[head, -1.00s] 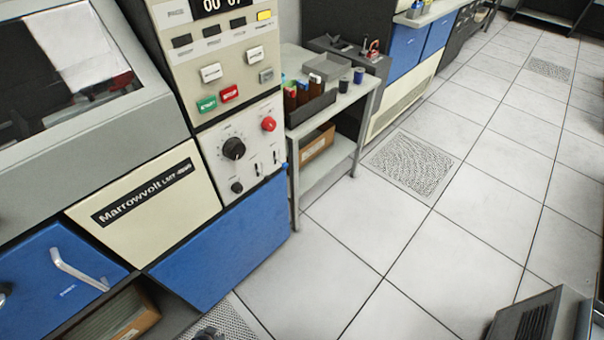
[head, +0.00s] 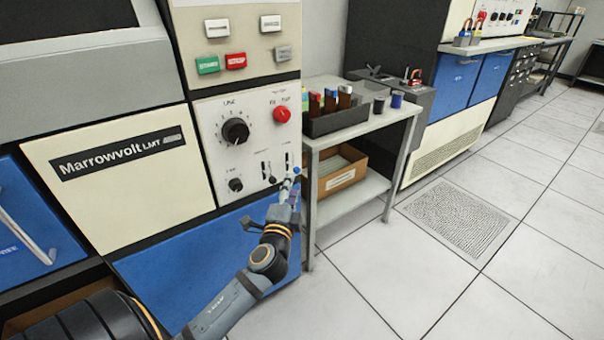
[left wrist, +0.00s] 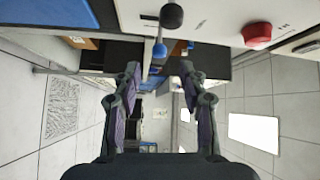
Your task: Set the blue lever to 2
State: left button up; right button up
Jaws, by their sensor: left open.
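The blue lever (head: 297,171) is at the lower right of the cream control panel (head: 210,130), beside the black-knobbed lever (head: 272,180). In the left wrist view, the blue lever (left wrist: 159,50) has a round blue knob on a shaft, with the black knob (left wrist: 171,16) above it. My left gripper (head: 287,188) is raised to the panel's lower right corner. In the wrist view, its fingers (left wrist: 160,70) are apart and empty, with the blue knob just beyond the gap between the tips. The lever's scale marks are too small to read. My right gripper is not in view.
A red round button (head: 282,114) and a large black dial (head: 235,131) are on the same panel. A grey side table (head: 350,122) with a dark tray of bottles stands close to the right of the panel. The tiled floor further right is clear.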

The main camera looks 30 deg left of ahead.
aim_at(297, 173)
pick_arm(q)
jog(key=x, duration=0.8)
jog(key=shift+w+f, duration=0.1)
jog(key=shift+c, duration=0.3)
grip_shut()
